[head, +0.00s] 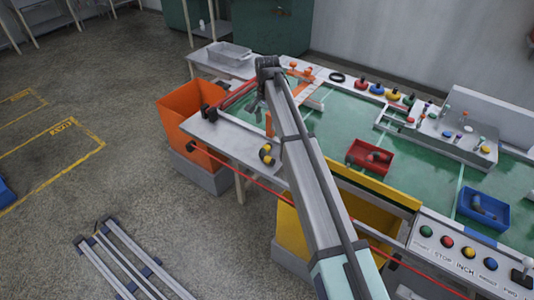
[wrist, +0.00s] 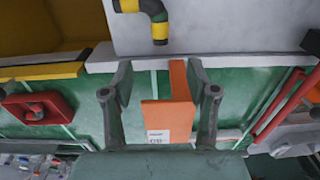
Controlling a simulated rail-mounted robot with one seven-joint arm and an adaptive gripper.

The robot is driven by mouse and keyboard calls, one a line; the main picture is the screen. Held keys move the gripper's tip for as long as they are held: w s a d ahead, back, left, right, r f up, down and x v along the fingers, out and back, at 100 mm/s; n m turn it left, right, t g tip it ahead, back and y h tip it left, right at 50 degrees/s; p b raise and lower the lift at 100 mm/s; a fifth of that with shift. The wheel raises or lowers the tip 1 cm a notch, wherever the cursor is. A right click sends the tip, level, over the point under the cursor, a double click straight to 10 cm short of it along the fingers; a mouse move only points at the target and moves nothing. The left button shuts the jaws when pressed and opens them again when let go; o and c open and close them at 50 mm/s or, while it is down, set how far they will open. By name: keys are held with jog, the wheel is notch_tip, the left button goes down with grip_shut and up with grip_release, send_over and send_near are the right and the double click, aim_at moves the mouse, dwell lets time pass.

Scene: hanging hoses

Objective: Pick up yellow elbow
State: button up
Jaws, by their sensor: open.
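The yellow elbow (head: 265,154) is a short bent pipe piece with dark ends. It lies on the light grey worktop near its front edge, left of my arm. In the wrist view the yellow elbow (wrist: 160,26) is at the top centre, beyond the fingertips and partly cut off by the frame's edge. My gripper (wrist: 158,78) is open, with its two fingers wide apart and apart from the elbow. In the head view my gripper (head: 257,101) hangs from the arm's end, above and behind the elbow.
An orange upright plate (wrist: 178,85) with a white label shows between my fingers; whether it is touched cannot be told. An orange bin (head: 183,120) stands left, a yellow bin (head: 290,232) in front. Red tray (head: 355,151) and blue tray (head: 497,216) lie right on the green mat.

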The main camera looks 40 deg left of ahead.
aim_at(266, 146)
notch_tip(266, 146, down, 13)
jog(key=p, duration=0.3)
jog(key=shift+a, duration=0.1)
grip_shut()
